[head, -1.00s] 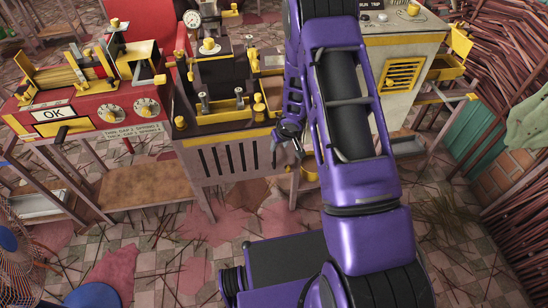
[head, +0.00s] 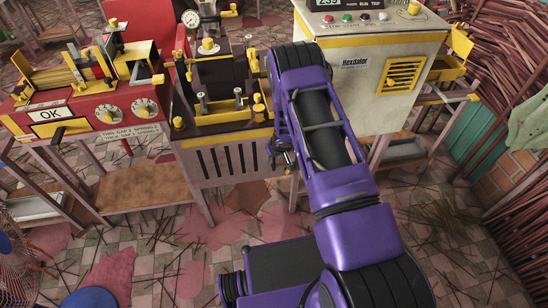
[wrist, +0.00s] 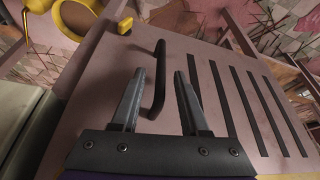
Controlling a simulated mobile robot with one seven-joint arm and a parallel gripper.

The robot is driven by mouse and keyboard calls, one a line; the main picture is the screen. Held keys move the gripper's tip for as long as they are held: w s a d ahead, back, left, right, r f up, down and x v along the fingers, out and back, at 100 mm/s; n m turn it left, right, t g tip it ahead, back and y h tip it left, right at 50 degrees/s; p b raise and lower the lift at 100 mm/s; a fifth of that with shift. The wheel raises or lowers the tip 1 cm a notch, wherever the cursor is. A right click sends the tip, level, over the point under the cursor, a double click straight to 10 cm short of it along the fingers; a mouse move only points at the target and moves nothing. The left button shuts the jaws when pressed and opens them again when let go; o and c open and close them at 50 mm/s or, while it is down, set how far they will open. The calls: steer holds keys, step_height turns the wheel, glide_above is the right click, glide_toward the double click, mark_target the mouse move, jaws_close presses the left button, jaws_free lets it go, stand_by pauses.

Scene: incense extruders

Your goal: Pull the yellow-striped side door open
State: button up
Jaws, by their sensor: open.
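The side door is the pale pinkish panel (head: 205,170) with dark vertical slots under the middle machine, with a yellow stripe along its top edge. It looks shut. The door panel fills much of the wrist view (wrist: 225,45). A black bar handle (wrist: 159,62) stands on it. My gripper (head: 281,157) is at the door's right side in the head view, partly hidden by my arm. In the wrist view my gripper (wrist: 159,74) is open, with the handle showing between its two fingers. I cannot tell whether either finger touches the handle.
A red machine (head: 85,125) stands at the left and a cream cabinet (head: 362,85) with a yellow vent at the right. A yellow knob (wrist: 125,26) and yellow ring (wrist: 78,18) lie past the handle. The tiled floor before the door (head: 190,240) is mostly clear, with scattered sticks.

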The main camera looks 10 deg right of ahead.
jaws_close()
stand_by(1.3)
